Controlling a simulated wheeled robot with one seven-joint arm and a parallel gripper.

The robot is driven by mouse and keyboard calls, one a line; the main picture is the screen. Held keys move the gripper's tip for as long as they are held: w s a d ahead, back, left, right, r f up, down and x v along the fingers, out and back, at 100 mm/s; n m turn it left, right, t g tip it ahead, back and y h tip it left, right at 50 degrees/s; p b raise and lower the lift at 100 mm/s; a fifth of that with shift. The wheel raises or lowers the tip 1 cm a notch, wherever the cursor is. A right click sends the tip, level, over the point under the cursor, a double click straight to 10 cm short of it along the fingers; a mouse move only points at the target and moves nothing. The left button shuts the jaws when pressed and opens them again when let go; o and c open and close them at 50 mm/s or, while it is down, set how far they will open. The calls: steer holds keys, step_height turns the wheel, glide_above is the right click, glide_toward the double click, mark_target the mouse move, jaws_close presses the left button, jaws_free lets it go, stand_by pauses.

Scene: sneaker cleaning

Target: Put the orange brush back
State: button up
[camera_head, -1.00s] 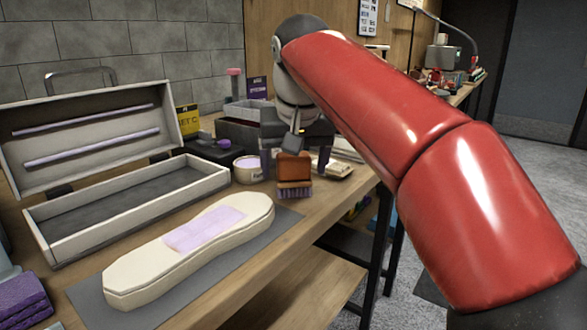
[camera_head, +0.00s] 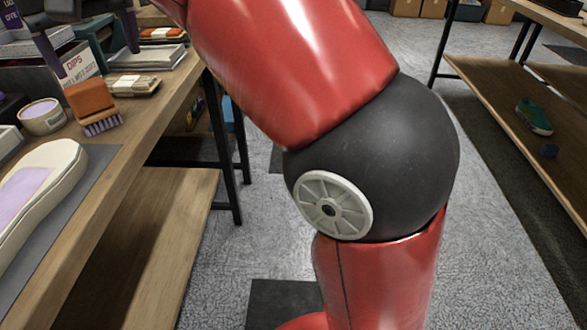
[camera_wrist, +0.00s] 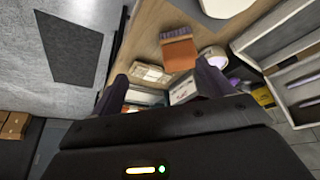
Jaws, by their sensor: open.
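Most of the gripper's body is cut off at the top of the head view.
A purple-topped tin (camera_head: 42,114) stands left of the brush, a "DIPS" box (camera_head: 80,65) behind it. A bundle (camera_head: 136,84) lies to the right. A sneaker sole (camera_head: 35,185) rests on a grey mat in front. A shelf (camera_head: 500,95) stands across the floor.

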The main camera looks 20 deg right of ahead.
steer(key=s+d+f+m, duration=0.1)
steer(key=s+d+f, duration=0.4)
steer(key=d+f, duration=0.3)
steer(key=s+d+f+m+h, duration=0.1)
steer(key=s+d+f, duration=0.5)
steer(key=d+f, duration=0.2)
steer(key=s+d+f+m+t, duration=0.1)
steer(key=s+d+f+m, duration=0.1)
steer(key=s+d+f, duration=0.3)
steer(key=d+f, duration=0.3)
steer(key=f, duration=0.2)
steer(key=shift+s+d+f, duration=0.2)
steer(key=shift+d+f, duration=0.05)
steer(key=shift+d, duration=0.1)
